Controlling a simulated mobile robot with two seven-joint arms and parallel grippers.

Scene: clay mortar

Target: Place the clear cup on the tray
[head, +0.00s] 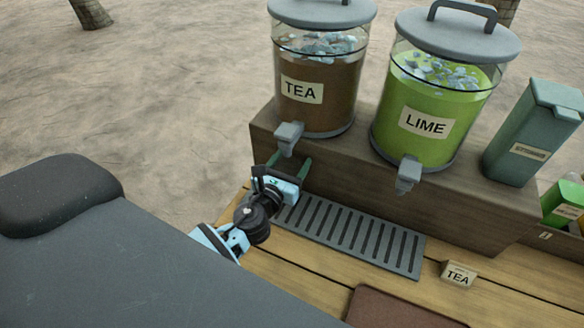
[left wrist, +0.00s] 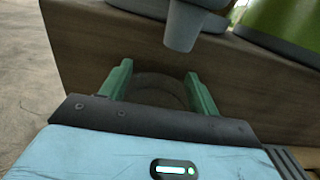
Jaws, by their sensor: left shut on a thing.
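The clear cup (left wrist: 158,88) shows as a faint see-through round outline between the green fingers of my left gripper (left wrist: 158,80) in the left wrist view. My left gripper is shut on it and holds it below the grey spout of the tea dispenser. In the head view my left gripper (head: 289,166) is under that spout (head: 288,138), at the left end of the wooden stand; the cup is hard to make out there. I cannot tell whether the cup holds any liquid. The reddish-brown tray (head: 400,308) lies at the bottom edge, partly cut off. My right gripper is not in view.
The tea dispenser (head: 318,85) and lime dispenser (head: 430,110) stand on a wooden stand (head: 440,208). A slotted grey drip grate (head: 352,238) lies before it. A green-grey canister (head: 533,130) is at the right.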

